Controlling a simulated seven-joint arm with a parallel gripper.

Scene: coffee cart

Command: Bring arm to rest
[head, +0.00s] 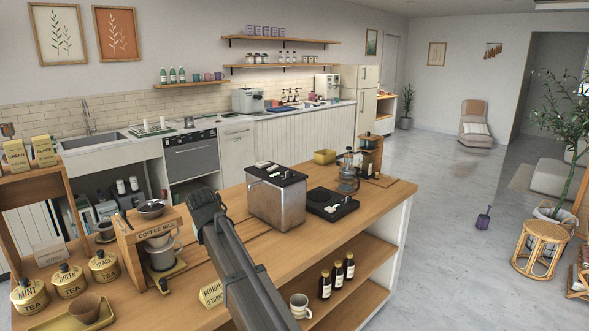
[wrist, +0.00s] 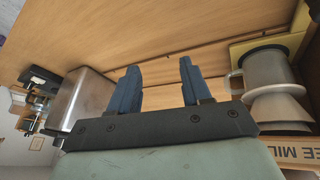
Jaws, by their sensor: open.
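My gripper shows in the wrist view (wrist: 158,85) with its two blue-grey fingers apart and nothing between them. The wooden counter surface lies beyond the fingertips. In the head view my dark arm reaches up from the bottom edge over the wooden counter (head: 385,197), and its end is between the coffee mill stand (head: 152,223) and the metal box-shaped machine (head: 276,203). The fingers are hidden in the head view.
A black scale-like device (head: 332,204) and a glass brewer (head: 348,175) stand right of the machine. Yellow tea tins (head: 70,281) and a tray with a brown cup (head: 85,308) are at left. Dark bottles (head: 337,275) and a white mug (head: 300,305) sit on the lower shelf.

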